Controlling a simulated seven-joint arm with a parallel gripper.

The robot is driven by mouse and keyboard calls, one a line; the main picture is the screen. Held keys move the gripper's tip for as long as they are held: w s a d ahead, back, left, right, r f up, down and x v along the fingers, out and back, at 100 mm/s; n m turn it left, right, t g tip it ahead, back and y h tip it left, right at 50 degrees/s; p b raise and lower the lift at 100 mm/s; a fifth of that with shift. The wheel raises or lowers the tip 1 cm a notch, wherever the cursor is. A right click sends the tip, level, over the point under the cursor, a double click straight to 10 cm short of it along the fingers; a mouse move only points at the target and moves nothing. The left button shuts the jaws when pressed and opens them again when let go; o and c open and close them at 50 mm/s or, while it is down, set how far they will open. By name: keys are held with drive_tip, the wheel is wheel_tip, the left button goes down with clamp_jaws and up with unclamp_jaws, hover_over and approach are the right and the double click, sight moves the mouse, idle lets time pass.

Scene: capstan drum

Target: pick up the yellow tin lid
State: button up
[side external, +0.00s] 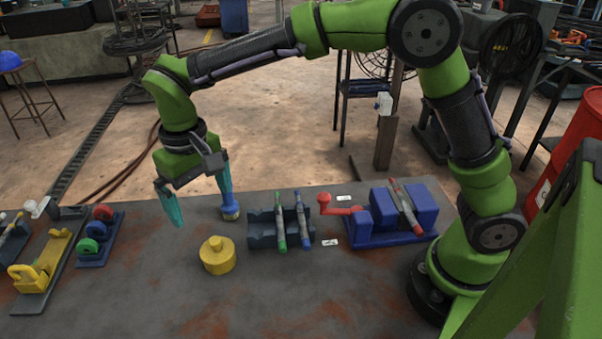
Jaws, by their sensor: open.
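The yellow tin lid (217,254) is a short round yellow piece with a small knob on top, sitting upright on the grey worktable (330,290). I cannot tell whether a tin is under it.
Right of the lid stands a dark rack (265,234) with a green and a blue pen-like tool. Further right is a blue block fixture (385,220) with a red crank. At left are a yellow clamp device (40,268) and a holder with coloured rings (97,235). The front table is clear.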

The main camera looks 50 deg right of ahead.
sight(214, 240)
wheel_tip(214, 240, down, 8)
drive_tip(key=shift+f, duration=0.1)
drive_tip(key=f, duration=0.5)
drive_tip(key=shift+w+d, duration=0.15)
drive_tip(key=shift+d, duration=0.2)
drive_tip(key=c, duration=1)
drive_tip(key=shift+c, duration=0.2)
drive_tip(key=shift+r, duration=0.1)
